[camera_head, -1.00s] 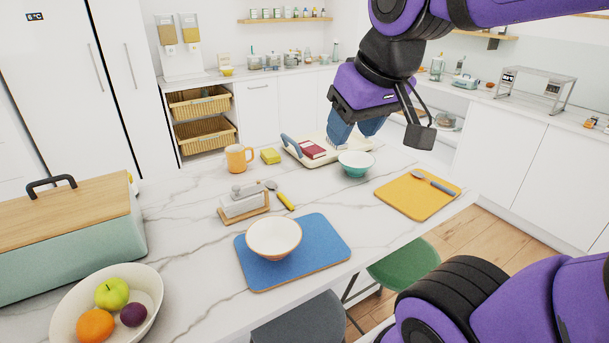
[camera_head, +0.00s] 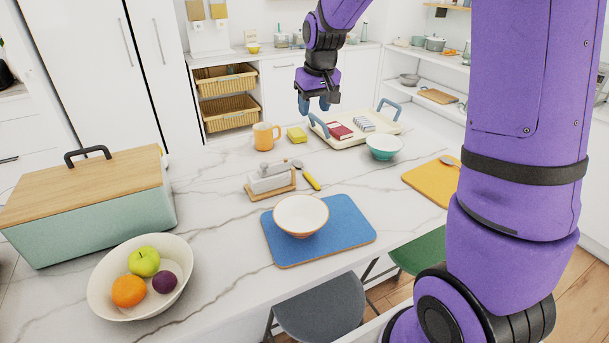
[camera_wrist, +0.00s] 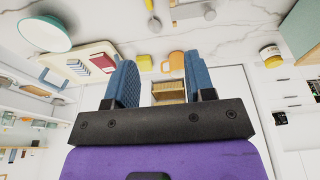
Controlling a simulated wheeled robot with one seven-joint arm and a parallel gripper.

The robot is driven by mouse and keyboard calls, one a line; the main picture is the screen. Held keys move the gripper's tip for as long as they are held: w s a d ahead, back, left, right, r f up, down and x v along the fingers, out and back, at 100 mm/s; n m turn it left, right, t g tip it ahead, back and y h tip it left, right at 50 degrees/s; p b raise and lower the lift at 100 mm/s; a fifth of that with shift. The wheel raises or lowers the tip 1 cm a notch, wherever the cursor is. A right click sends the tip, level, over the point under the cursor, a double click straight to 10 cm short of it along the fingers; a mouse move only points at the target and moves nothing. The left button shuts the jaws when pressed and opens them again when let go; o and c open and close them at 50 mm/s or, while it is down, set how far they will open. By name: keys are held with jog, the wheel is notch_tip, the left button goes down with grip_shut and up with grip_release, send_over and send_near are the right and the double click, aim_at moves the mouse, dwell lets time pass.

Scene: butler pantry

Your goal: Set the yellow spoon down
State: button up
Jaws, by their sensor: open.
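The yellow spoon (camera_head: 311,182), with a yellow handle and a grey bowl end, lies on the marble counter just right of the white butter dish (camera_head: 270,178). It also shows near the top of the wrist view (camera_wrist: 154,22). My gripper (camera_head: 314,106) is open and empty, with its blue fingers pointing down. It hangs above the far part of the counter, beyond the spoon and apart from it. In the wrist view the two blue fingers (camera_wrist: 158,78) are spread with nothing between them.
An orange mug (camera_head: 266,136), a yellow sponge (camera_head: 297,135), a cream tray (camera_head: 385,130) and a teal bowl (camera_head: 383,147) stand near the far edge. A blue mat (camera_head: 345,232) with a white bowl (camera_head: 301,213) lies nearer. The marble left of the butter dish is clear.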

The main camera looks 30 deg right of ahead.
jog(key=g, duration=0.1)
send_near(305, 171)
jog(key=f, duration=0.3)
jog(key=shift+w+a+f, duration=0.1)
jog(key=shift+a+f, duration=0.05)
jog(key=shift+a, duration=0.25)
jog(key=shift+w+d+f, duration=0.15)
jog(key=shift+f, duration=0.75)
jog(key=shift+w+d+f, duration=0.1)
jog(key=shift+w+f, duration=0.05)
jog(key=shift+f, duration=0.8)
jog(key=shift+w+d+f, duration=0.15)
jog(key=shift+f, duration=0.75)
grip_shut()
